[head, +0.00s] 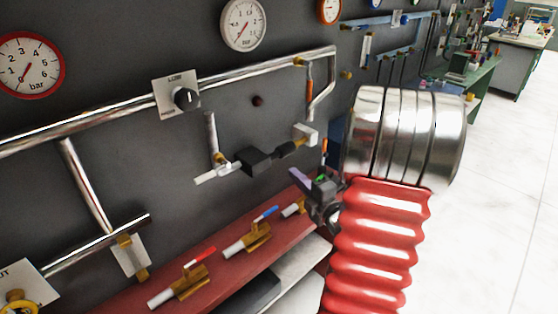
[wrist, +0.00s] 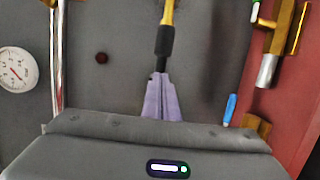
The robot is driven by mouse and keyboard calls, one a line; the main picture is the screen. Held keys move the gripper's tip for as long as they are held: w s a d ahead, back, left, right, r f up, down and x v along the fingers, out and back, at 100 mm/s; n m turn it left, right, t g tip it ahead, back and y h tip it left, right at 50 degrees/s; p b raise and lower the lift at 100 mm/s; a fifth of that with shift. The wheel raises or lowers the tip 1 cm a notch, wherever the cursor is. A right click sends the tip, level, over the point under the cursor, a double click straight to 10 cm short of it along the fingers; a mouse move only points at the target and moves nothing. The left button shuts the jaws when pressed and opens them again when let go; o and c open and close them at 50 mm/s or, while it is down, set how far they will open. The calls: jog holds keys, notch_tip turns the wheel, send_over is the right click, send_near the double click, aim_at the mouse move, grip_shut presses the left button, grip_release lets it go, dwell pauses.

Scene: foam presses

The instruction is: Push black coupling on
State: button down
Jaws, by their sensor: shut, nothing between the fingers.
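A black coupling (wrist: 165,40) shows in the wrist view at the end of a yellow part (wrist: 168,10). My gripper (wrist: 159,76) has purple fingers pressed together, with nothing between them. Their tips are right at the coupling's narrow lower end; I cannot tell whether they touch it. In the head view, my gripper (head: 296,176) is in front of the wall, below and beside a short line with a black block (head: 253,160) and a smaller black piece (head: 287,148). I cannot tell which of these matches the wrist view's coupling.
A red shelf (head: 222,280) below carries brass valves with a red handle (head: 200,256) and a blue handle (head: 265,213). Silver pipes (head: 120,108) and gauges (head: 242,24) are on the dark wall. The floor (head: 500,190) at right is clear.

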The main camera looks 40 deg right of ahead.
aim_at(286, 149)
jog(key=shift+w, duration=0.1)
jog(key=x, duration=0.9)
jog(key=shift+w+d, duration=0.15)
jog(key=shift+w, duration=0.25)
